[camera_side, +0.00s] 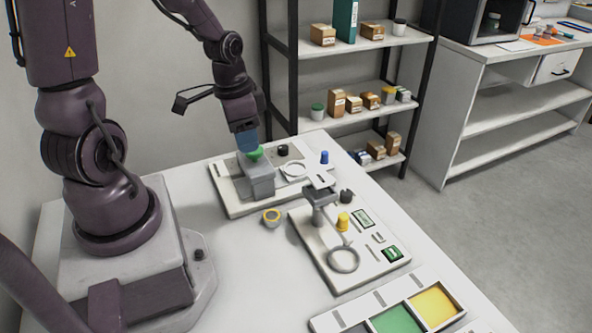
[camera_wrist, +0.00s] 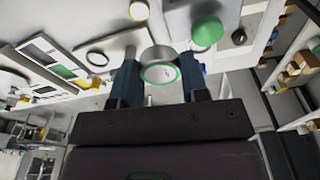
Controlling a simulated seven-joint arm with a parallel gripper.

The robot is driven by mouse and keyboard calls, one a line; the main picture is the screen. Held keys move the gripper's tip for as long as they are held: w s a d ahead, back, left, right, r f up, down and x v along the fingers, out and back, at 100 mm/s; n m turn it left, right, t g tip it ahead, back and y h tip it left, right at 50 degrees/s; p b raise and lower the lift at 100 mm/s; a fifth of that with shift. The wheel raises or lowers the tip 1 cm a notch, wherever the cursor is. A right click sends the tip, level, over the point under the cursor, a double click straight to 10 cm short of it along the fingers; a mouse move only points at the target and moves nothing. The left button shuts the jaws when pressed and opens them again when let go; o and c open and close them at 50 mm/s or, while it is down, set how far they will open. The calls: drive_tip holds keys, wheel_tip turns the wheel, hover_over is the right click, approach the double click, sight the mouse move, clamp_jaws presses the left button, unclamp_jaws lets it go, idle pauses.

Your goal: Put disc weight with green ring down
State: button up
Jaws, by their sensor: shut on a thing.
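The disc weight with green ring (camera_wrist: 160,74) is a grey disc with a green ring around its pale face. In the wrist view it sits between the two blue fingers of my gripper (camera_wrist: 158,60), which is shut on it. In the side view my gripper (camera_side: 247,142) is above the grey block of the rear weighing board (camera_side: 232,208), beside a green knob (camera_side: 257,153). The weight cannot be made out there. The green knob also shows in the wrist view (camera_wrist: 207,32), apart from the weight.
A disc with a yellow ring (camera_side: 271,216) lies on the white table (camera_side: 240,275). The front weighing board (camera_side: 329,270) has a yellow knob (camera_side: 343,222) and a ring. A tray (camera_side: 390,306) with green and yellow compartments is at the front right. Shelves (camera_side: 350,118) stand behind.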

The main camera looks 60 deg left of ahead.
drive_tip(key=shift+w+a+f+m, duration=0.15)
drive_tip(key=shift+w+m, duration=0.25)
drive_tip(key=shift+w, duration=0.05)
drive_tip(key=w+a+f, duration=0.3)
drive_tip(key=w, duration=0.4)
hover_over(295, 169)
drive_tip(key=f, duration=0.6)
drive_tip(key=shift+s+d, duration=0.35)
drive_tip(key=shift+w+a+f, duration=0.1)
drive_tip(key=shift+w+f, duration=0.05)
drive_tip(key=shift+f, duration=0.05)
drive_tip(key=shift+w+f, duration=0.15)
drive_tip(key=shift+f, duration=1.5)
drive_tip(key=shift+f, duration=0.15)
drive_tip(key=shift+a+f, duration=0.1)
drive_tip(key=shift+f, duration=0.35)
drive_tip(key=o, duration=1)
drive_tip(key=shift+o, duration=0.5)
drive_tip(key=shift+a+f, duration=0.1)
